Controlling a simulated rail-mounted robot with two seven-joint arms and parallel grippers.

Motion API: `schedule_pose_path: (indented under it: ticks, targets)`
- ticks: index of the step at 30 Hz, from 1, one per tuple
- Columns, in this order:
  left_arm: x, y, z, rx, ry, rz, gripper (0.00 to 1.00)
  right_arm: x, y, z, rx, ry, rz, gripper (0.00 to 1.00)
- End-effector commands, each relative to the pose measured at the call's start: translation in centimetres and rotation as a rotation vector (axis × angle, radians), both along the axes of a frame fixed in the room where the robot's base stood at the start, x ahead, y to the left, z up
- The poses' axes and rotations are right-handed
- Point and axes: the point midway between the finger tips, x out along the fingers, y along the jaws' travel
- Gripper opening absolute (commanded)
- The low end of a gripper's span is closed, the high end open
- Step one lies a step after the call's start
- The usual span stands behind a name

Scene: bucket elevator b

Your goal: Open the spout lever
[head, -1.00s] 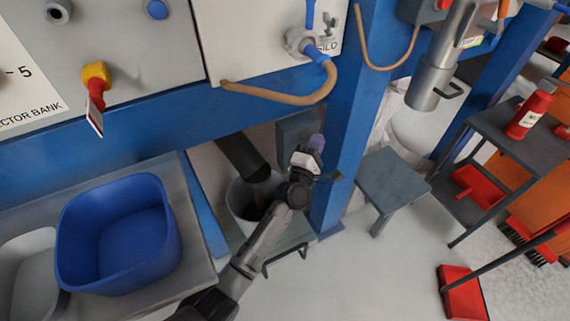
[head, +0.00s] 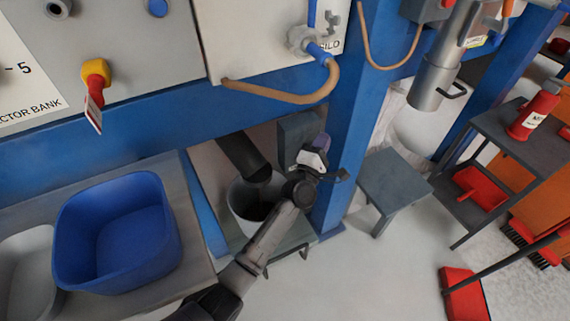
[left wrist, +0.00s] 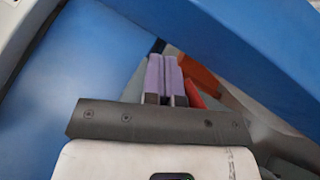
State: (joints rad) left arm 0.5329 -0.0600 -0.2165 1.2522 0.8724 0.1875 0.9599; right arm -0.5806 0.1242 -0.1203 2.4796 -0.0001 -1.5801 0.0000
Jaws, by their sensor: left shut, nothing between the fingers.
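My left gripper (head: 321,143) is in front of the blue post, above and to the right of a grey bucket (head: 244,212). In the left wrist view its two purple fingers (left wrist: 164,78) are together with nothing between them. A dark spout pipe (head: 243,158) slants down into the bucket's mouth. A grey box-like part (head: 296,132) is behind the gripper and partly hidden by it. I cannot make out a spout lever for certain. A metal cylinder with a dark handle (head: 453,91) hangs at the upper right. My right gripper is not in view.
A blue post (head: 354,140) stands close by the gripper, and a blue beam (head: 130,143) runs left from it. A blue tub (head: 118,230) sits on a grey bench at left. A grey stool (head: 395,180) stands to the right. Floor at the lower middle is clear.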

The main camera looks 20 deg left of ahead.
Motion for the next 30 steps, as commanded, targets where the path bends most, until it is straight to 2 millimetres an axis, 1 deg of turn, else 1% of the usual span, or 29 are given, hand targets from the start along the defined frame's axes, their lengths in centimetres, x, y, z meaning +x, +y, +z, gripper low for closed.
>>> schedule_pose_path:
  ticks: [8,11,13,17,21,27,30]
  targets:
    - [0.0,0.0,0.0,0.000,0.000,0.000,0.00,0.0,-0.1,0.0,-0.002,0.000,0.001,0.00]
    - [-0.4,0.0,-0.1,0.000,0.002,0.000,0.00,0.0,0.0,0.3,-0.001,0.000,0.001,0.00]
    - [-1.1,0.1,-0.3,0.000,0.001,0.001,0.00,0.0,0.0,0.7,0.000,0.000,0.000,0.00]
    - [-3.2,0.3,-0.8,0.000,0.003,-0.001,0.00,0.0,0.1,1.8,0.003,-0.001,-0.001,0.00]
    - [-5.9,0.5,-1.8,0.001,0.004,0.000,0.00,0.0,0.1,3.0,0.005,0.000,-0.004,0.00]
    - [-9.4,0.8,-3.2,0.002,0.003,0.000,0.00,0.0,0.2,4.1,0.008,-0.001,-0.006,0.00]
    - [-10.7,0.9,-3.6,0.002,0.002,-0.001,0.00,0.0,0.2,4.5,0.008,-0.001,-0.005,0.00]
